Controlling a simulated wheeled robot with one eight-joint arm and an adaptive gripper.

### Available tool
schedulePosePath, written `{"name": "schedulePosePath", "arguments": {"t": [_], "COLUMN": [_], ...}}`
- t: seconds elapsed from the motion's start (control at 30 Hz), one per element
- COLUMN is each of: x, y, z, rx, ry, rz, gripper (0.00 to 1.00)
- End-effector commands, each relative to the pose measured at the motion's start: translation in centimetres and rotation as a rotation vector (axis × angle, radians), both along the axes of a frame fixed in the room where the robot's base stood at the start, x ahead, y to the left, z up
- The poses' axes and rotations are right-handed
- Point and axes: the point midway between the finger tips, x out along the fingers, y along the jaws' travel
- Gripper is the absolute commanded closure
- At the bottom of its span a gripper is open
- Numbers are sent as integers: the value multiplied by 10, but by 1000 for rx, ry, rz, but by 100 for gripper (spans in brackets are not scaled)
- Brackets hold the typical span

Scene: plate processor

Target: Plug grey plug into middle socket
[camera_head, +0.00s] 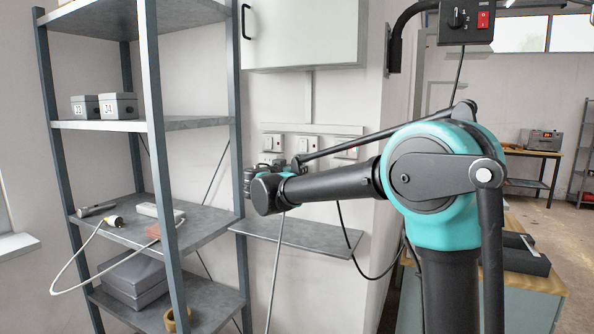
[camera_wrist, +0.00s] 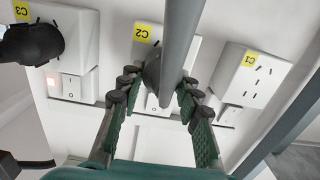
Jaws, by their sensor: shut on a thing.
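My gripper (camera_wrist: 156,88) is shut on the grey plug (camera_wrist: 154,72), between its green ribbed fingers. The plug's thick grey cord (camera_wrist: 183,35) runs up across the wrist view. The plug is in front of the middle socket, labelled C2 (camera_wrist: 142,36), and hides part of its face. I cannot tell whether its pins are in the holes. The middle socket (camera_head: 308,144) shows there above my arm.
A black plug (camera_wrist: 32,43) sits in socket C3 (camera_wrist: 82,50), left in the wrist view, with a lit red switch. The other outer socket (camera_wrist: 249,75) is empty. A narrow shelf (camera_head: 297,233) lies below; a metal rack (camera_head: 155,125) stands left.

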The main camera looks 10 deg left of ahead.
Motion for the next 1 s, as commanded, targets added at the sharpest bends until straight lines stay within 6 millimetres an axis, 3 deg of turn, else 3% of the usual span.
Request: {"name": "schedulePosePath", "arguments": {"t": [1.0], "x": [8], "y": [-3], "z": [0], "rx": [0], "ry": [0], "rz": [0], "gripper": [92]}}
